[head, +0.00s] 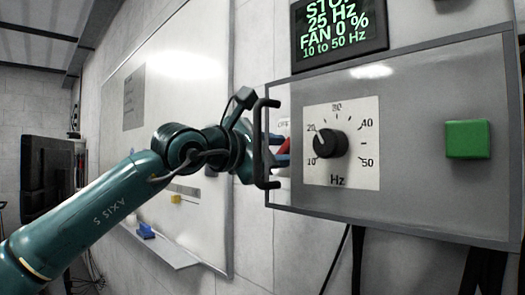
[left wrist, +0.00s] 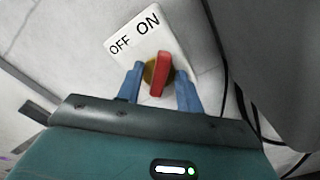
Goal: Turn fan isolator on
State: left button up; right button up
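The fan isolator is a white plate (left wrist: 178,42) marked OFF and ON, with a red handle (left wrist: 161,74) on a yellow disc. In the left wrist view the handle's upper end lies nearer the ON word than the OFF word. My left gripper (left wrist: 159,72) is open, its blue fingers on either side of the handle with small gaps showing. In the head view my left gripper (head: 275,148) is at the isolator, mostly hidden behind the panel's black handle; a bit of the white plate (head: 283,126) shows. My right gripper is out of view.
A grey panel (head: 420,105) with a black handle (head: 262,145), an Hz knob (head: 329,143) and a green button (head: 468,139) stands close right. Above, a display (head: 338,30) reads 25 Hz, FAN 0 %. A whiteboard (head: 190,80) is behind my arm. Cables hang below the panel.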

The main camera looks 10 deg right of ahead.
pick_arm(q)
jog(key=b+v, duration=0.4)
jog(key=v, duration=0.9)
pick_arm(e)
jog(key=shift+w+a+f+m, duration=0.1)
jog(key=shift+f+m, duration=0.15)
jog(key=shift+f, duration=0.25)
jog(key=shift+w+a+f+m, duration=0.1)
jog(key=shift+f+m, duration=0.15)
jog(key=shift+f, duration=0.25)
pick_arm(q)
jog(key=shift+d, duration=0.1)
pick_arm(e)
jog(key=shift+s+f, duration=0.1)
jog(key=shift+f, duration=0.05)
